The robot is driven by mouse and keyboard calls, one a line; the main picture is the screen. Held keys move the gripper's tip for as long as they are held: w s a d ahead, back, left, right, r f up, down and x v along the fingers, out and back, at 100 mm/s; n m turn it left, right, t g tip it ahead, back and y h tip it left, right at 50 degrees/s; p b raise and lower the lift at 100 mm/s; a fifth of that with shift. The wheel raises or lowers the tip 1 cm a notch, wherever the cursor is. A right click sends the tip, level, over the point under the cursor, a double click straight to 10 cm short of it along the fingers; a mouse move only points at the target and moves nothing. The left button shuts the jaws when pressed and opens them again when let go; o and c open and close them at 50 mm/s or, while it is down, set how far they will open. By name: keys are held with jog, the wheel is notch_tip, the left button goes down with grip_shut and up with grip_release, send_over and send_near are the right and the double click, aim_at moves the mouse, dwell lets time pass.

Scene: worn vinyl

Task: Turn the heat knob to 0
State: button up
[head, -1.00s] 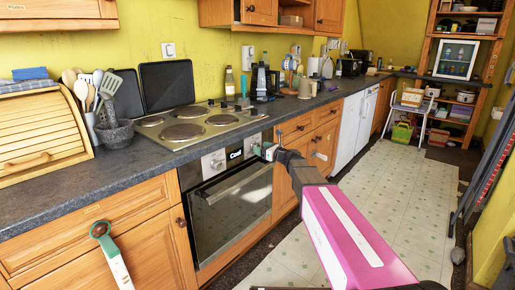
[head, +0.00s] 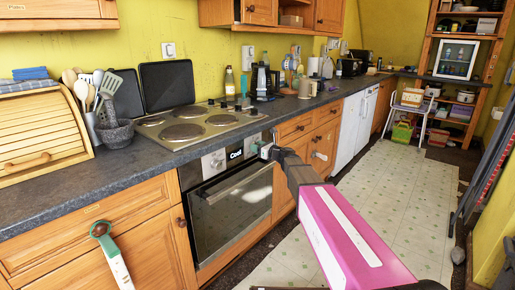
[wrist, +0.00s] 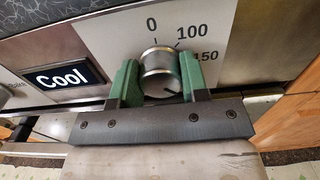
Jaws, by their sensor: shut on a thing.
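The heat knob (wrist: 158,68) is a round silver knob on the oven's steel front panel. In the wrist view the marks 0, 100 and 150 show above it and to its right. A short dark line on the knob's face points down and to the right, away from the 0. My gripper (wrist: 158,62) has its green fingers on either side of the knob and is shut on it. In the head view my gripper (head: 265,150) is at the right end of the oven panel and hides most of the knob.
A display (wrist: 64,77) reading "Cool" is left of the knob, with another knob (head: 217,163) further left. The oven door handle (head: 236,183) runs below the panel. The hob (head: 200,122) is above. The tiled floor (head: 400,190) at right is clear.

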jog(key=shift+n, duration=0.3)
jog(key=n, duration=0.3)
jog(key=shift+s+n, duration=0.1)
jog(key=shift+n, duration=0.2)
jog(key=n, duration=0.3)
jog(key=shift+n, duration=0.3)
jog(key=n, duration=0.3)
jog(key=shift+a+f+n, duration=0.1)
jog(key=shift+f+n, duration=0.05)
jog(key=shift+n, duration=0.15)
jog(key=n, duration=0.3)
jog(key=shift+s+n, duration=0.1)
jog(key=shift+n, duration=0.2)
jog(key=n, duration=0.6)
jog(key=shift+f, duration=0.15)
jog(key=n, duration=0.5)
jog(key=shift+f+n, duration=0.1)
jog(key=shift+n, duration=0.3)
jog(key=o, duration=0.9)
